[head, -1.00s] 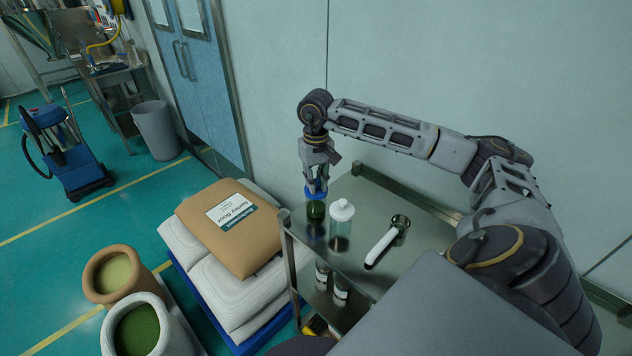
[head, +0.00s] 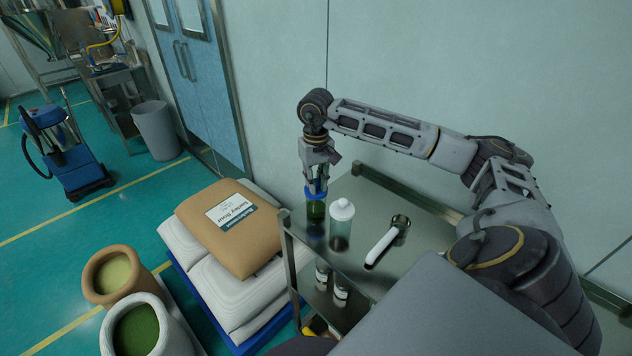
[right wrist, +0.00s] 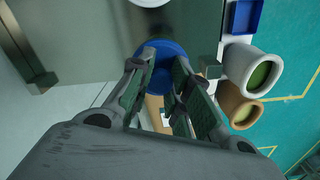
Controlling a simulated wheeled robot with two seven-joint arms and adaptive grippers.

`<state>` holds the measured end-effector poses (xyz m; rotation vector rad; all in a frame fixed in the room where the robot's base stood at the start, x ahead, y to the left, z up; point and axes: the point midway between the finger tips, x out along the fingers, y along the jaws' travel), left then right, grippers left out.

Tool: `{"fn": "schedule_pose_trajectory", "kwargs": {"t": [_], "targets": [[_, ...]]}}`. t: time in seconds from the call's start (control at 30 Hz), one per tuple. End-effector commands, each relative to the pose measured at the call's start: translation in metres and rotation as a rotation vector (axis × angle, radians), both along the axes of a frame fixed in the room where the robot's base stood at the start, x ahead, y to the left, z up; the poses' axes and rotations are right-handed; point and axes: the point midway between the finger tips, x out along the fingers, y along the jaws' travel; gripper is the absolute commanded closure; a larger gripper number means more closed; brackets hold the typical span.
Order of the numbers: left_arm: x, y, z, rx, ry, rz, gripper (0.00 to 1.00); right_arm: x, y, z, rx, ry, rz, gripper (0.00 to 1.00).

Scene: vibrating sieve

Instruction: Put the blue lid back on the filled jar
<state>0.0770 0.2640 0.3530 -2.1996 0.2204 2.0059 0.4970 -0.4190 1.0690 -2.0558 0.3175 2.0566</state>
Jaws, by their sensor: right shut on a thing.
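The filled jar (head: 315,212) holds dark green contents and stands upright on the steel cart's top, near its left end. The blue lid (head: 315,196) is at the jar's mouth; I cannot tell whether it is fully seated. My right gripper (head: 316,186) points down from above and is shut on the blue lid. In the right wrist view the lid (right wrist: 163,62) shows as a blue disc between the two fingertips (right wrist: 160,68). My left gripper is not in view.
A white-lidded clear jar (head: 341,225) stands close to the right of the filled jar. A white-handled scoop (head: 383,245) lies further right on the cart top (head: 352,268). Small jars (head: 340,291) stand on the lower shelf. A flour sack (head: 232,228) lies left.

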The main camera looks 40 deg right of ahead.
Motion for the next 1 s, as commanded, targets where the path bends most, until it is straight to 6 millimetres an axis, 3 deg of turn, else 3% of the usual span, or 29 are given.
{"fn": "schedule_pose_trajectory", "kwargs": {"t": [0.37, 0.4, 0.57, 0.8, 1.0], "targets": [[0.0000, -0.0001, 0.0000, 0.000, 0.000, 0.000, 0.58, 0.0001, -0.0001, 0.0003, 0.000, 0.000, 0.000, 0.96], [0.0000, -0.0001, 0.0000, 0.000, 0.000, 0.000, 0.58, 0.0001, -0.0001, 0.0003, 0.000, 0.000, 0.000, 0.79], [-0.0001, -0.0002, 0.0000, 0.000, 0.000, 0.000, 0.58, 0.0001, -0.0001, 0.0003, 0.000, 0.000, 0.000, 0.58], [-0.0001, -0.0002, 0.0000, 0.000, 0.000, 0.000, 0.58, 0.0001, -0.0001, 0.0002, 0.000, 0.000, 0.000, 0.56], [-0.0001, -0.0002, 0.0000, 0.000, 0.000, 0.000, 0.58, 0.0001, 0.0000, 0.0002, 0.000, 0.000, 0.000, 0.34]]}}
